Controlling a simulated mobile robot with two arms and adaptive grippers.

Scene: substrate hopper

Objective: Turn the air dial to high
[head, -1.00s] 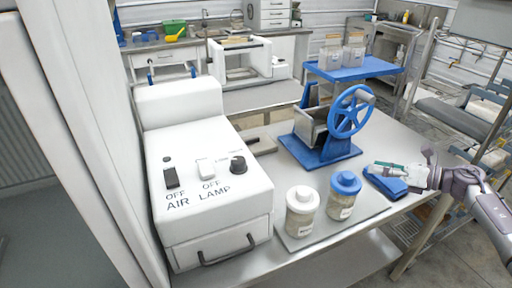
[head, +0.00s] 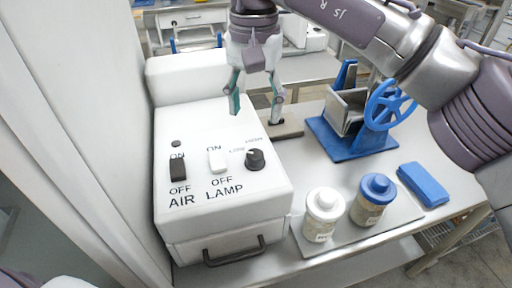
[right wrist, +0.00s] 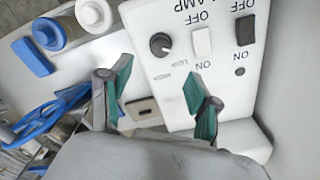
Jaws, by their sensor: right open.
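The white cabinet (head: 270,205) has a sloped panel marked AIR and LAMP. The round black dial (head: 255,159) sits at the panel's right side, with LOW and HIGH printed around it. The dial also shows in the right wrist view (right wrist: 160,44); its small pale mark seems to face LOW. A dark AIR switch (head: 178,170) and a white LAMP switch (head: 218,162) are to its left. My right gripper (head: 256,112) is open and empty, pointing down above the panel's back edge, beyond the dial and apart from it. My left gripper is out of view.
A white-lidded jar (head: 323,215) and a blue-lidded jar (head: 371,200) stand on a tray right of the cabinet. A blue block (head: 423,185) and a blue hand-wheel device (head: 352,138) are further right. My right arm crosses above the table.

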